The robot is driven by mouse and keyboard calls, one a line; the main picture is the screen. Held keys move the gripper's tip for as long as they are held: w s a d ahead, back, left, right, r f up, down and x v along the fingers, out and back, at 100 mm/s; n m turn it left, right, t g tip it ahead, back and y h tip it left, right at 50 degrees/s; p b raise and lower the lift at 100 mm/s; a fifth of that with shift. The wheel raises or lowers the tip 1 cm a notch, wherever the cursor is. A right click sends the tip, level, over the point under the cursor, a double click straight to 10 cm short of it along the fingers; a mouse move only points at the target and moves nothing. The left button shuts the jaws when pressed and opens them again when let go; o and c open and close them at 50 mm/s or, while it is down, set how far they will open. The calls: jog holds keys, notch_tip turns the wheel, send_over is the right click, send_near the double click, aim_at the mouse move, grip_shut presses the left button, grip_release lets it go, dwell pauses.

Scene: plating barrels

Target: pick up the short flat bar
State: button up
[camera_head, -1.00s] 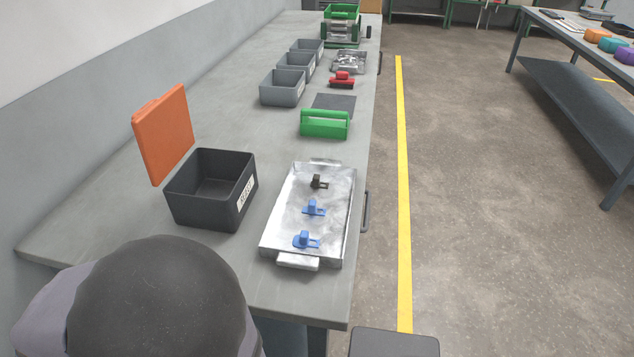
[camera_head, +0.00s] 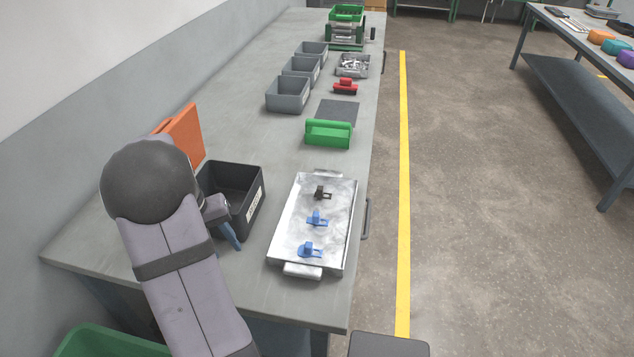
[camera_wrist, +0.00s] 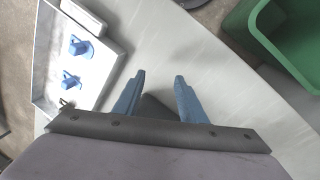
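I cannot make out a short flat bar for certain in either view. The silver tray (camera_head: 283,250) on the bench holds a black small part (camera_head: 321,192) and two blue small parts, one in the middle (camera_head: 316,218) and one nearer (camera_head: 309,249). The tray also shows in the wrist view (camera_wrist: 47,60), at upper left with the blue parts. My gripper (camera_wrist: 159,78) has its two blue fingers apart with nothing seen held between them, over the bare bench. In the head view my gripper (camera_head: 231,236) is left of the tray, in front of the black bin, and partly hidden by my arm.
A green holder (camera_head: 328,134), a red part (camera_head: 345,87), grey bins (camera_head: 287,96) and a tray of metal pieces (camera_head: 352,66) lie farther back. A green container (camera_wrist: 260,35) is beside the bench.

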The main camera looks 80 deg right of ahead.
jog(key=s+d+m, duration=0.1)
jog(key=s+d, duration=0.2)
jog(key=d, duration=0.3)
jog(key=s+d+m, duration=0.2)
jog(key=s+d, duration=0.2)
jog(key=d, duration=0.3)
jog(key=s+d+m+t, duration=0.1)
jog(key=s+d, duration=0.3)
jog(key=d, duration=0.3)
jog(key=shift+s+r+m+h, duration=0.25)
jog(key=shift+r+m+h, duration=0.05)
jog(key=shift+r, duration=0.05)
jog(key=t+h, duration=0.1)
send_near(320, 188)
jog(key=f, duration=0.2)
jog(key=shift+m, duration=0.4)
jog(key=shift+d+p+x, duration=0.15)
jog(key=shift+p+x, duration=0.4)
jog(key=shift+x, duration=1.2)
jog(key=shift+d+p+x, duration=0.15)
jog(key=shift+p+x, duration=0.4)
jog(key=shift+x, duration=1.2)
jog(key=shift+c, duration=0.7)
jog(key=shift+r, duration=0.1)
grip_shut()
